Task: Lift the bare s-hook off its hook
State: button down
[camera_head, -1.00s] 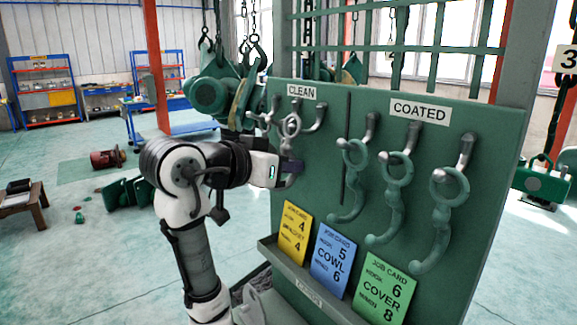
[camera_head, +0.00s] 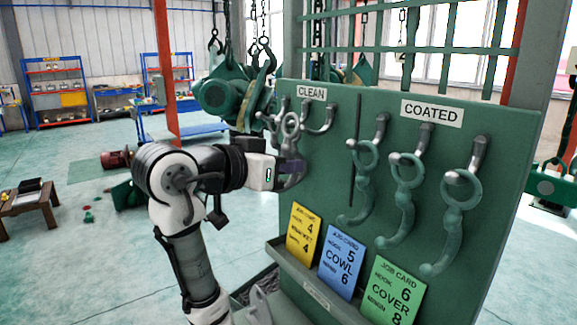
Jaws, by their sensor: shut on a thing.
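A bare grey s-hook (camera_head: 291,126) hangs at the left part of the green board, under the CLEAN label (camera_head: 311,93). Its upper ring is at a metal board hook (camera_head: 284,106); I cannot tell whether the ring still bears on it. My gripper (camera_head: 291,172) is shut on the lower part of the s-hook, whose lower end is partly hidden by the jaws. Several green coated s-hooks (camera_head: 404,200) hang on their own hooks under the COATED label (camera_head: 431,111).
Yellow (camera_head: 304,235), blue (camera_head: 341,265) and green (camera_head: 393,292) job cards stand in a ledge (camera_head: 318,285) below the hooks. A green hoist (camera_head: 222,100) hangs on chains behind the board's left edge.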

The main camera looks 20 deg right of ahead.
jog(key=shift+a, duration=0.1)
jog(key=s+a+f, duration=0.2)
jog(key=s+a, duration=0.1)
jog(key=a, duration=0.7)
jog(key=shift+s+b, duration=0.4)
jog(key=shift+b, duration=0.05)
